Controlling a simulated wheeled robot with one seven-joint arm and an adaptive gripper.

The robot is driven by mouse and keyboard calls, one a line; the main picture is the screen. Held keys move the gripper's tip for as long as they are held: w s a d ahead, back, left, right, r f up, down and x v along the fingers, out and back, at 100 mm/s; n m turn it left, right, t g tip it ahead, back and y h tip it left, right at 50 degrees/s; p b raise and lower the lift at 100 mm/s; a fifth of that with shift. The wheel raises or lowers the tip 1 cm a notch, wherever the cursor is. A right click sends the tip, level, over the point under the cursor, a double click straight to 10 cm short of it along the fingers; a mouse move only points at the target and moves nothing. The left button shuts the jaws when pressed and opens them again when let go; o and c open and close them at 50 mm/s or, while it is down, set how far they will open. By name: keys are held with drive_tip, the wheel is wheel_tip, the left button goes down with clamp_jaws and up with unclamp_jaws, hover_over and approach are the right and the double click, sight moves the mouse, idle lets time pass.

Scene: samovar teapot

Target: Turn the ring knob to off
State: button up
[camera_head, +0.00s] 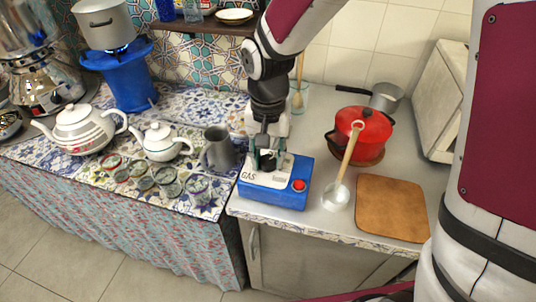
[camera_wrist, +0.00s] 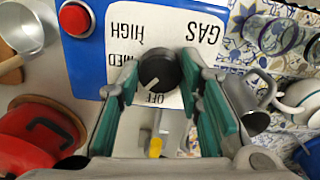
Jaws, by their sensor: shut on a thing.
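The blue gas box (camera_head: 270,196) with a white "GAS" panel and a red button (camera_head: 299,186) stands on the counter. In the wrist view its round black knob (camera_wrist: 157,74) sits on the white panel (camera_wrist: 184,28), whose labels HIGH, MED and OFF appear upside down. The knob's white pointer line aims down-left, close to the OFF label and on its MED side. My gripper (camera_head: 266,160) points down over the box. In the wrist view its green-padded fingers (camera_wrist: 161,66) lie on both sides of the knob, shut on it. The fingers hide part of the panel.
A grey mug (camera_head: 217,149) stands close left of the box, with teapots (camera_head: 160,141) and glasses (camera_head: 168,182) farther left. A red pot (camera_head: 366,134), a ladle (camera_head: 339,191) and a wooden board (camera_head: 376,208) are to the right. A shelf (camera_head: 205,22) hangs behind.

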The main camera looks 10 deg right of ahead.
sight(268, 160)
drive_tip(key=n+p, duration=0.1)
drive_tip(key=n, duration=0.3)
drive_tip(key=shift+n+p, duration=0.6)
drive_tip(key=shift+n, duration=1.1)
drive_tip(key=o, duration=1.2)
wheel_tip(268, 160, up, 12)
